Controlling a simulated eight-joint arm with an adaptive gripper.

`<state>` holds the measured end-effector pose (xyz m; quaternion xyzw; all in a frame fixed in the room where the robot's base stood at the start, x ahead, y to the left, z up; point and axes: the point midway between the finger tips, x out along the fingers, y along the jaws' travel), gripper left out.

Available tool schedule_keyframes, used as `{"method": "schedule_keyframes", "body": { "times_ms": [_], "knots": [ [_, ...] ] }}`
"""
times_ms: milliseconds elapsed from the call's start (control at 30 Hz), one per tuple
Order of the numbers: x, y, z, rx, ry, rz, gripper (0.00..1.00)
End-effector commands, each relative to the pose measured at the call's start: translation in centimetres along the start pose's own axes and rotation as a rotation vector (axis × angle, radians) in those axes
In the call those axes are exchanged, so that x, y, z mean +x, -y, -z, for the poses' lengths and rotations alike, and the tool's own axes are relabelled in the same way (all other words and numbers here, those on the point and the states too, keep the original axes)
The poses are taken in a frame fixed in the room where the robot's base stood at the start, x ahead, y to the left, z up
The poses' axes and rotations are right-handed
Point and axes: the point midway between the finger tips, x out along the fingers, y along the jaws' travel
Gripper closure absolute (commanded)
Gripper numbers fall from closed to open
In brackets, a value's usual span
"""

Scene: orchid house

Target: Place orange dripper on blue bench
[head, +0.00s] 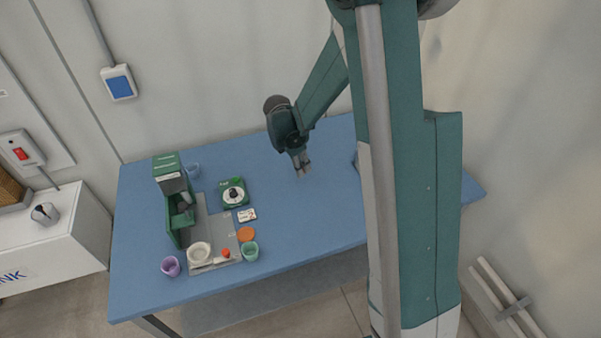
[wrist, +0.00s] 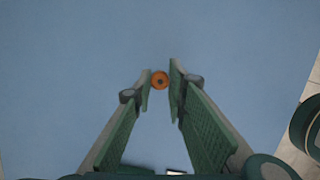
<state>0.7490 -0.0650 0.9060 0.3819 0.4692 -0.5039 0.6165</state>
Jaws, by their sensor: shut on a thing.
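The blue bench (head: 310,225) fills the middle of the head view, and its plain blue top (wrist: 70,70) fills most of the wrist view. My gripper (head: 301,167) is over the bare part of the bench, right of the grouped items. In the wrist view the fingertips of my gripper (wrist: 161,82) are close together on a small round orange dripper (wrist: 160,80) with a dark centre. The dripper cannot be made out in the head view. I cannot tell whether it touches the bench top or hangs just above it.
A green machine (head: 171,180), a grey tray (head: 221,226), a green scale-like box (head: 233,193), an orange disc (head: 246,234), a purple cup (head: 170,266) and a teal cup (head: 250,252) stand on the bench's left half. The bench around my gripper is clear.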

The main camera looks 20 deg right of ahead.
Motion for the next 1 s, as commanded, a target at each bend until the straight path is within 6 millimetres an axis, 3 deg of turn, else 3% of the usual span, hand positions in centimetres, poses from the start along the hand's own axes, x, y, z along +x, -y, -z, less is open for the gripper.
{"method": "schedule_keyframes", "body": {
  "times_ms": [300, 800, 833, 900, 1000],
  "knots": [
    [2.6, -0.1, 0.7, 0.0, 0.0, 0.0, 0.91],
    [3.2, 0.0, 0.9, 0.0, 0.0, 0.0, 0.91],
    [3.1, 0.0, 0.9, 0.0, 0.0, 0.0, 0.81],
    [3.0, 0.0, 0.8, 0.0, 0.0, 0.0, 0.71],
    [3.0, 0.0, 0.8, 0.0, 0.0, 0.0, 0.7]
  ]
}}
